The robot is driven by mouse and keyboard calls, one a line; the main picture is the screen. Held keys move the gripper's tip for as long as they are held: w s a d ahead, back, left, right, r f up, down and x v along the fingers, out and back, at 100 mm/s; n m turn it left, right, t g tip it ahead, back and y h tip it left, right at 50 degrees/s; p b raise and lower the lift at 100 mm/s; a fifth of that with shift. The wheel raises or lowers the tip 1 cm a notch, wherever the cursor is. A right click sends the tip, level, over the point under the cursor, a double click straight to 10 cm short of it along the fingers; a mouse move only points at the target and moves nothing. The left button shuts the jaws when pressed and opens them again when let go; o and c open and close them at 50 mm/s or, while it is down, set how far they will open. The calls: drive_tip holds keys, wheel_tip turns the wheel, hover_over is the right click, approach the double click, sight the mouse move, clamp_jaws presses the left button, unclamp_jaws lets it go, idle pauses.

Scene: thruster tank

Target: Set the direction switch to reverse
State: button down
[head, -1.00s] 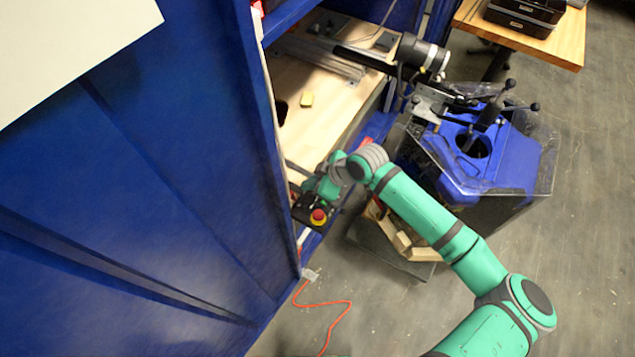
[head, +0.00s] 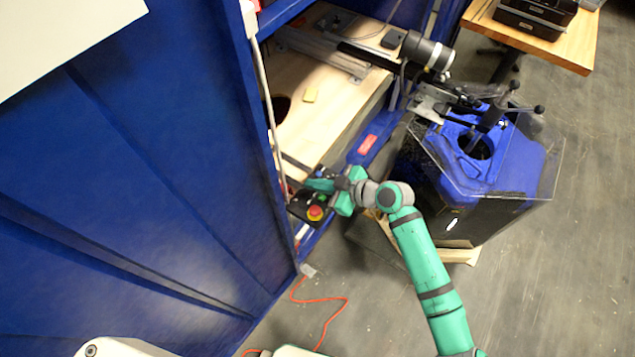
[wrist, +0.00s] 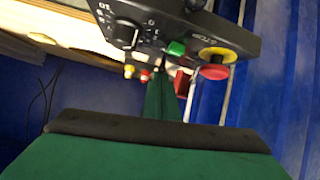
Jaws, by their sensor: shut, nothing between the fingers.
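The dark control box (head: 300,206) sits at the blue frame's opening in the head view, with a red emergency button (head: 315,212) on it. The wrist view shows the control box (wrist: 165,22) close up, with a red stop button on a yellow ring (wrist: 217,60), a green button (wrist: 176,48) and a dark knob (wrist: 124,35) with small markings. I cannot tell which control is the direction switch or its setting. My gripper (wrist: 164,88) is shut and empty, its tips close to the box by the green button; contact is unclear. In the head view my gripper (head: 320,184) is beside the box.
Blue frame panels (head: 140,190) fill the left. A blue and black machine (head: 480,170) with levers stands right. An orange cable (head: 335,320) lies on the floor.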

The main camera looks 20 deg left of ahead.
sight(302, 189)
drive_tip(key=shift+a, duration=0.15)
drive_tip(key=shift+w+a+f, duration=0.2)
drive_tip(key=shift+w+a, duration=0.05)
drive_tip(key=shift+a, duration=0.35)
drive_tip(key=shift+a+r, duration=0.1)
drive_tip(key=shift+a+r, duration=0.15)
drive_tip(key=shift+r, duration=0.05)
drive_tip(key=shift+a+r, duration=1.05)
drive_tip(key=shift+r, duration=0.2)
drive_tip(key=d+f+v, duration=0.1)
drive_tip(key=v, duration=0.8)
drive_tip(key=shift+s+d, duration=0.25)
drive_tip(key=shift+d, duration=0.05)
drive_tip(key=shift+f, duration=0.15)
